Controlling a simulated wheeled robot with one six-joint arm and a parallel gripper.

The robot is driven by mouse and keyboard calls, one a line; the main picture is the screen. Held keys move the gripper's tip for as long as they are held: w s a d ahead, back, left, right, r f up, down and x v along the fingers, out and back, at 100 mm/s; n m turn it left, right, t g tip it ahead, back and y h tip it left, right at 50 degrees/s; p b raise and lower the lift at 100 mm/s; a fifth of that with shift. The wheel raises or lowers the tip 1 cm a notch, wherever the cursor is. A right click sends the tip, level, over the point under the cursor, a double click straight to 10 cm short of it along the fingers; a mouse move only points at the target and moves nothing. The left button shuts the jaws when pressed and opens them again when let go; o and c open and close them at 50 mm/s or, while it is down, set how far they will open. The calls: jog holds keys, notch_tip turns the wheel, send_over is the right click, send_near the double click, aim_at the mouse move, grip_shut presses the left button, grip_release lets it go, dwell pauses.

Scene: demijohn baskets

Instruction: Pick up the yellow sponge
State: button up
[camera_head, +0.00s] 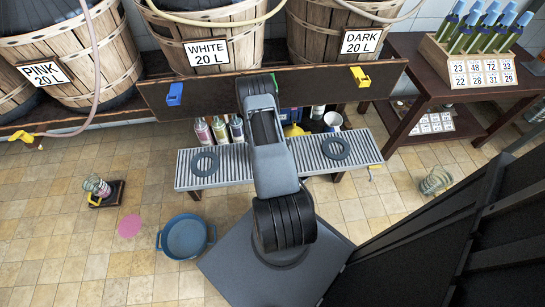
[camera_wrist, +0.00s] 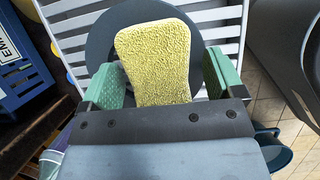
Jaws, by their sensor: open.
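The yellow sponge (camera_wrist: 155,55) fills the middle of the wrist view, with a rounded far end and a rough surface. It overlaps a dark round disc (camera_wrist: 100,40) on pale slats. My gripper (camera_wrist: 162,72) is open, with one green finger on each side of the sponge. A gap shows between the sponge and the right finger; the left finger is very close to it, and I cannot tell if they touch. The sponge's near end is hidden behind the gripper's body. In the head view my arm covers the middle of the slatted bench, and I cannot make out the sponge.
The grey slatted bench (camera_head: 361,149) carries dark rings (camera_head: 205,162) and several bottles behind. A blue crate (camera_wrist: 22,70) stands close on the left in the wrist view. A plank (camera_head: 205,92) runs above the bench. A blue tub (camera_head: 186,237) and pink disc (camera_head: 130,226) lie on the floor.

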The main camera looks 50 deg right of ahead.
jog(key=shift+c, duration=0.5)
jog(key=c, duration=0.9)
jog(key=shift+r, duration=0.15)
jog(key=shift+r+p, duration=0.35)
notch_tip(320, 180, up, 3)
jog(key=shift+f+p, duration=0.1)
jog(key=shift+p, duration=0.65)
jog(key=s+a+r+p, duration=0.2)
jog(key=a+r, duration=0.7)
jog(key=a, duration=0.5)
jog(key=shift+s+r+p, duration=0.15)
jog(key=shift+p, duration=0.4)
jog(key=shift+d, duration=0.1)
